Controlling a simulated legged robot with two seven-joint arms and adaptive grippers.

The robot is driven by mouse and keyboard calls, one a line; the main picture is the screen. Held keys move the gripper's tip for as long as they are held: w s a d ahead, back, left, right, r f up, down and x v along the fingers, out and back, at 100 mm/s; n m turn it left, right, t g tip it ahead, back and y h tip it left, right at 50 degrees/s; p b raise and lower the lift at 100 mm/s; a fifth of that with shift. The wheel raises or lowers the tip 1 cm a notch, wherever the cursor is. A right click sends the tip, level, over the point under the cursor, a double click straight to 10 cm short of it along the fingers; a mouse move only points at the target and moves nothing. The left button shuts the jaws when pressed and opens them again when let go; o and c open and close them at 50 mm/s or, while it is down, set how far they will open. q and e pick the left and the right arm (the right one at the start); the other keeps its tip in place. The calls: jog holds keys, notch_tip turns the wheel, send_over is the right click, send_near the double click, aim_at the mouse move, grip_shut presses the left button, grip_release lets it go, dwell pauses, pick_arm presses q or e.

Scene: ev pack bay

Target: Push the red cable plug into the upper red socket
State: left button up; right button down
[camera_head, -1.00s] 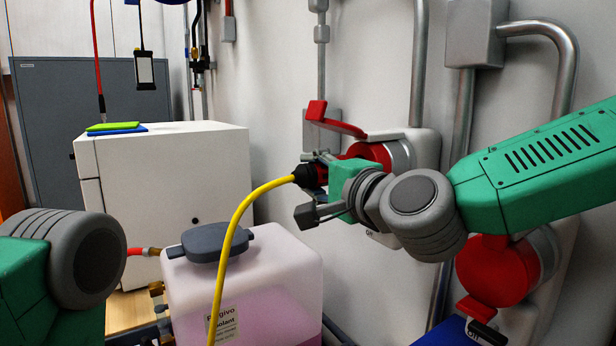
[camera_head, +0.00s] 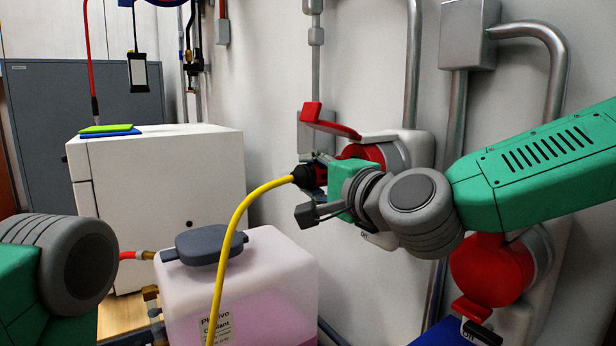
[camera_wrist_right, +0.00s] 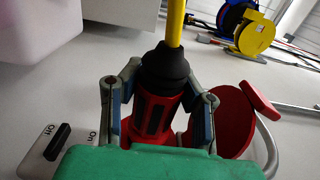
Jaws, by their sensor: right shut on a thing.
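The red plug (camera_wrist_right: 157,112) has a black boot (camera_wrist_right: 165,70) and a yellow cable (camera_head: 250,207). My right gripper (camera_wrist_right: 160,80) is shut on the plug, with a finger on each side. In the head view it also shows, with the plug (camera_head: 318,176) at its left. The upper red socket (camera_head: 362,153) is on the wall just behind my gripper and is partly hidden by it. Its red lid (camera_head: 330,126) stands open to the left. The plug's front end is hidden, so I cannot tell whether it touches the socket. My left gripper is out of view.
A lower red socket (camera_head: 490,268) is below my right arm. A pinkish coolant container (camera_head: 270,275) stands under the cable, before a white cabinet (camera_head: 195,190). Grey conduits (camera_head: 411,65) run along the wall. An on/off switch (camera_wrist_right: 60,145) shows in the wrist view.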

jog(key=shift+w+d, duration=0.25)
jog(key=shift+d, duration=0.2)
jog(key=shift+w+d, duration=0.35)
jog(key=shift+d, duration=0.15)
jog(key=shift+w+d, duration=0.2)
jog(key=shift+w, duration=0.05)
dwell(0.8)
dwell(0.3)
jog(key=c, duration=1.1)
grip_release()
jog(key=o, duration=0.5)
jog(key=shift+s, duration=0.1)
